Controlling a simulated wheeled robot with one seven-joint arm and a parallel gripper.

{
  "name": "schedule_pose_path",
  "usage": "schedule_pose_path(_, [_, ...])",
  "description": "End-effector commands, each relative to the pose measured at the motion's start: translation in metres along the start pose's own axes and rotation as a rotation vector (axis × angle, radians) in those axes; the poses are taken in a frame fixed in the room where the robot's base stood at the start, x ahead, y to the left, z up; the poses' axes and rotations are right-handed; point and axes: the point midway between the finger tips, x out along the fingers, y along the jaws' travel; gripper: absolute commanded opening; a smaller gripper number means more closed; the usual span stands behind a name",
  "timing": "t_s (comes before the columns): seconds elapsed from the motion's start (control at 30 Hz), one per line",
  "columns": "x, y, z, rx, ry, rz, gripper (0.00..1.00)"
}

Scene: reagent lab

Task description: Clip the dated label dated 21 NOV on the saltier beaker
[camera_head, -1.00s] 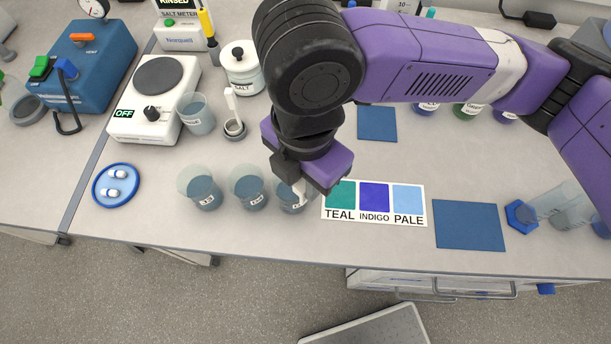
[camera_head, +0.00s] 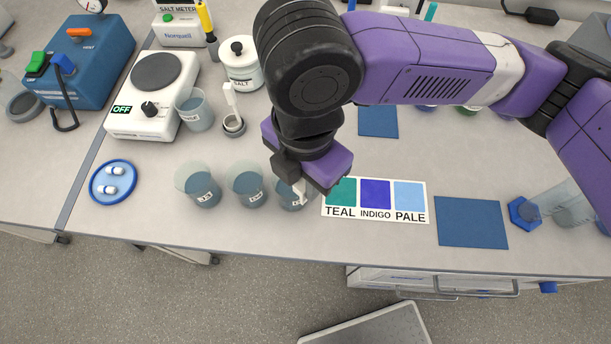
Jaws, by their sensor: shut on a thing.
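Three beakers of bluish liquid stand in a row near the bench's front: a left beaker (camera_head: 201,186), a middle beaker (camera_head: 247,188) and a right beaker (camera_head: 287,196). Each bears a small white tag whose writing is too small to read. My gripper (camera_head: 301,194) points down at the right beaker and partly covers it. It is shut on a small white piece (camera_head: 302,188) at the beaker's rim. I cannot tell whether this piece is the dated label, what date it bears, or whether it touches the glass.
A blue dish (camera_head: 93,186) with two small white pieces lies left. Behind stand a hotplate (camera_head: 123,127) marked OFF, another beaker (camera_head: 190,117), a salt jar (camera_head: 243,75) and a salt meter (camera_head: 171,31). A colour card (camera_head: 376,225) and blue mat (camera_head: 470,236) lie right.

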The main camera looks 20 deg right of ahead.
Motion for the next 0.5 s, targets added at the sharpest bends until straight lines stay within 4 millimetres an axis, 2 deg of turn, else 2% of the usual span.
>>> schedule_pose_path(0.5, [0.012,0.0,0.0,0.0,0.001,0.0,0.0])
